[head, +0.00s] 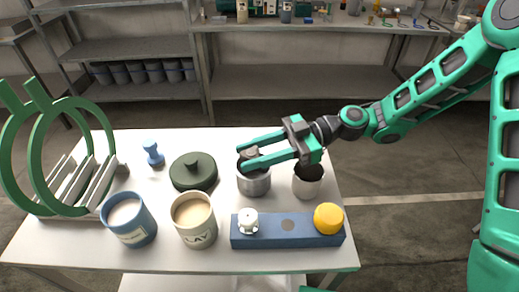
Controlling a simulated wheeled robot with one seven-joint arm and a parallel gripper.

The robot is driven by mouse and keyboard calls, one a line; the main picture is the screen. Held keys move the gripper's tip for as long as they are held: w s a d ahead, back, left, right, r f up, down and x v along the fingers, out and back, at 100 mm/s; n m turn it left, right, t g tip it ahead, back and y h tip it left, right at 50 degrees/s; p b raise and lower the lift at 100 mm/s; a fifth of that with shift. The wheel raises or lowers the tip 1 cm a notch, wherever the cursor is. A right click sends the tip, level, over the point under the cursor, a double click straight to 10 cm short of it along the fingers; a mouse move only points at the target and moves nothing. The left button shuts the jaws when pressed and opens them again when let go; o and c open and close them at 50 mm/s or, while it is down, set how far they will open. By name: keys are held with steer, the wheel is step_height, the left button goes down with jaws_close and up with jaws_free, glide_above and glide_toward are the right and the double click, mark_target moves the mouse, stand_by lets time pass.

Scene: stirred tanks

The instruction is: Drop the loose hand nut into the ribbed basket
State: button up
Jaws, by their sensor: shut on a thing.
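My gripper (241,156) reaches in from the right. Its two green fingers are shut on a small dark grey piece, which looks like the hand nut (251,154). The fingers partly hide it. It is over the mouth of a grey round metal vessel (254,185); I cannot tell whether it is above the rim or partly inside. A second grey vessel (308,187) with a dark inside stands just right of it, partly behind my gripper. Ribs are too small to make out, so I cannot tell which vessel is the ribbed basket.
A blue block (287,240) with a white knob (248,221) and a yellow knob (328,218) lies in front. A dark green lid (194,171), a cream pot (194,222), a blue pot (129,220), a blue stopper (153,154) and a green-ringed rack (42,150) stand left.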

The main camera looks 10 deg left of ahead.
steer(key=o, duration=1.1)
steer(key=shift+w+d, duration=0.1)
steer(key=v, duration=1)
steer(key=shift+w+d, duration=0.25)
